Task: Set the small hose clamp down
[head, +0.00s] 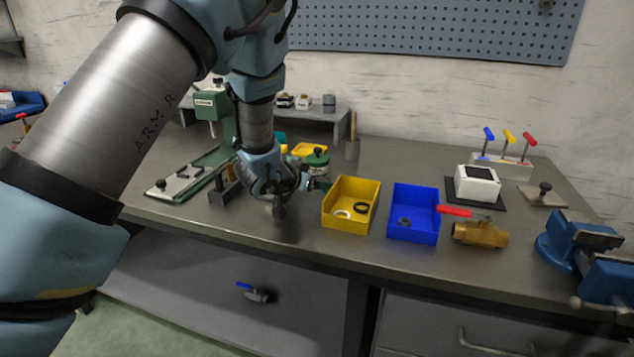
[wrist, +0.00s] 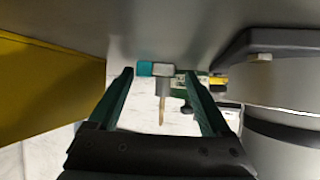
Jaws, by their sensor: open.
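My gripper (head: 318,184) is low over the bench, just left of the yellow bin. In the wrist view its two dark green fingers (wrist: 159,76) stand apart, with no hose clamp visible between them. The yellow bin (head: 338,223) holds a pale ring (head: 342,213) and a dark ring (head: 361,208). The blue bin (head: 412,235) holds a small grey ring-like piece (head: 404,222). I cannot tell which, if any, of these is the small hose clamp. The yellow bin also shows at the left of the wrist view (wrist: 45,90).
A brass valve with a red handle (head: 480,234) stands right of the blue bin. A blue vise (head: 585,255) is far right. Bare bench (head: 300,234) lies in front.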

